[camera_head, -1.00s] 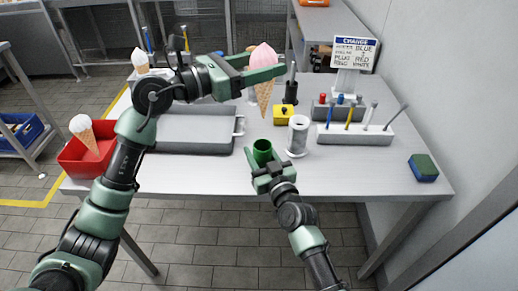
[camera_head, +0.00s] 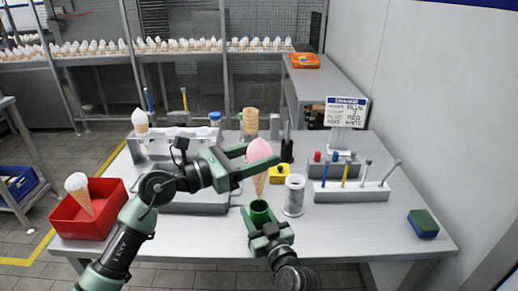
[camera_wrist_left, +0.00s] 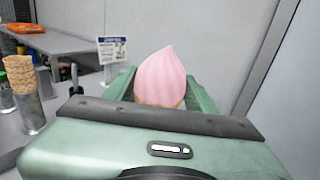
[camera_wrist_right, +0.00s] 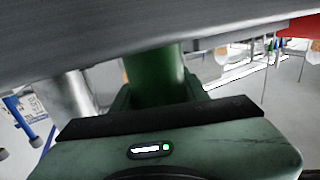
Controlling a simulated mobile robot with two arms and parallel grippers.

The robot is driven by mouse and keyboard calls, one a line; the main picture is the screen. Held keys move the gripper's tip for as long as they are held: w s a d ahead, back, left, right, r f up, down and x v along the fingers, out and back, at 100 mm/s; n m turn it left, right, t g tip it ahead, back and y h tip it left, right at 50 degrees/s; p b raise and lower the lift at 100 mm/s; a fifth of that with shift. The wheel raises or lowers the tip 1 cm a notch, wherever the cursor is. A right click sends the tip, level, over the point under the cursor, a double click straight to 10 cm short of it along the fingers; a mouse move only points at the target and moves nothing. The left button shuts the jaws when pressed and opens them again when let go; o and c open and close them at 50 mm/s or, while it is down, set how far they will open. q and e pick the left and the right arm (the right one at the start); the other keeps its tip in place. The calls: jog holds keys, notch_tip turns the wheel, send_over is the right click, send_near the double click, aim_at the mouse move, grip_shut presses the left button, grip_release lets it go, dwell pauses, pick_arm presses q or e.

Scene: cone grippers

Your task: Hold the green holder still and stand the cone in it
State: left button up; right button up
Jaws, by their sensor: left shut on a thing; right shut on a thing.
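A cone with pink ice cream (camera_head: 259,150) is upright in my left gripper (camera_head: 264,164), which is shut on it just below the pink top. The pink top also shows between the fingers in the left wrist view (camera_wrist_left: 160,77). The green holder (camera_head: 259,207) is an open cup near the table's front edge. My right gripper (camera_head: 263,226) is shut on it from the front; the right wrist view shows its green wall (camera_wrist_right: 157,77) between the fingers. The cone's tip is over the holder's mouth; I cannot tell whether it has entered.
A metal cylinder (camera_head: 294,196) stands close right of the holder, with a yellow block (camera_head: 279,174) behind. A red bin (camera_head: 88,221) with a white-topped cone stands left.

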aim_at(259, 193)
pick_arm(q)
jog(key=shift+f, duration=2.9)
jog(key=shift+f, duration=0.15)
jog(key=shift+f, duration=2.5)
jog(key=o, duration=1)
jog(key=shift+f, duration=0.1)
jog(key=v, duration=1.2)
jog(key=shift+s, duration=0.1)
